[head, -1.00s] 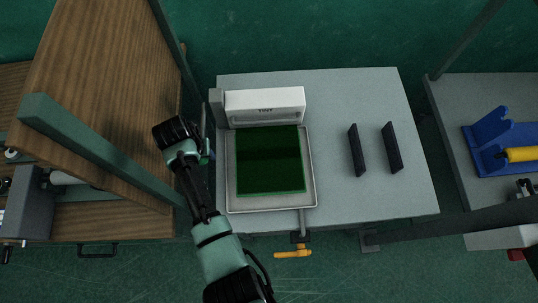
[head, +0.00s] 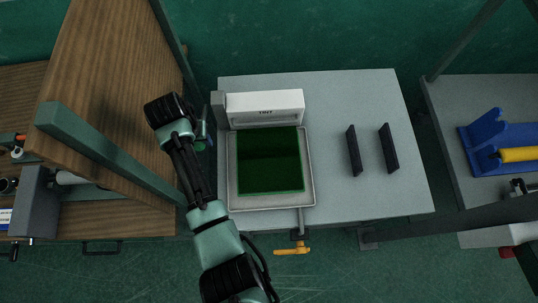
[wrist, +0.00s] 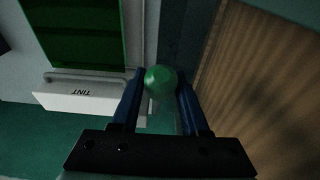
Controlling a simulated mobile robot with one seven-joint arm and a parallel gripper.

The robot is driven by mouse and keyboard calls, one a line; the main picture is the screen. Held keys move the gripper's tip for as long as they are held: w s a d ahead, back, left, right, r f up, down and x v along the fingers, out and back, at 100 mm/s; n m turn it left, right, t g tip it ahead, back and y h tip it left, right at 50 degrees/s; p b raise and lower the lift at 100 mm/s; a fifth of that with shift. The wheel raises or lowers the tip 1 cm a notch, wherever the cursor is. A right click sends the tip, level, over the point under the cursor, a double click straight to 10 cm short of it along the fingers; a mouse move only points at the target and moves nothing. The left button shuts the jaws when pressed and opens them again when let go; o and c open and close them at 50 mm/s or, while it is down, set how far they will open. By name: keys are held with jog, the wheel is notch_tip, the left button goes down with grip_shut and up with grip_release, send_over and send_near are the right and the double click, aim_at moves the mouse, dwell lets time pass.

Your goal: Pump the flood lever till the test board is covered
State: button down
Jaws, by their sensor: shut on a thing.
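The test board (head: 268,160) is a dark green square lying in a shallow pale tray (head: 233,203); I cannot tell whether liquid lies over it. A white box marked TINT (head: 264,107) stands behind the tray. In the wrist view, the green ball knob (wrist: 160,80) of the flood lever sits between the two blue fingers of my gripper (wrist: 162,92), which is shut on it. The board also shows at the upper left of the wrist view (wrist: 75,30). In the head view my arm largely hides the gripper and lever at the tray's left.
Two black upright bars (head: 371,150) stand on the grey table right of the tray. A yellow valve handle (head: 292,250) hangs below the front edge. A wooden panel (head: 105,85) rises close on the left. A blue cradle with a yellow roller (head: 518,155) is far right.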

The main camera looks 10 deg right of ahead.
jog(key=shift+r, duration=0.1)
jog(key=shift+c, duration=2)
grip_release()
jog(key=shift+s+r, duration=0.25)
jog(key=shift+r, duration=0.85)
jog(key=shift+s+r, duration=0.2)
jog(key=shift+r, duration=0.95)
jog(key=shift+s+r, duration=0.25)
jog(key=shift+r, duration=0.85)
jog(key=shift+w, duration=0.1)
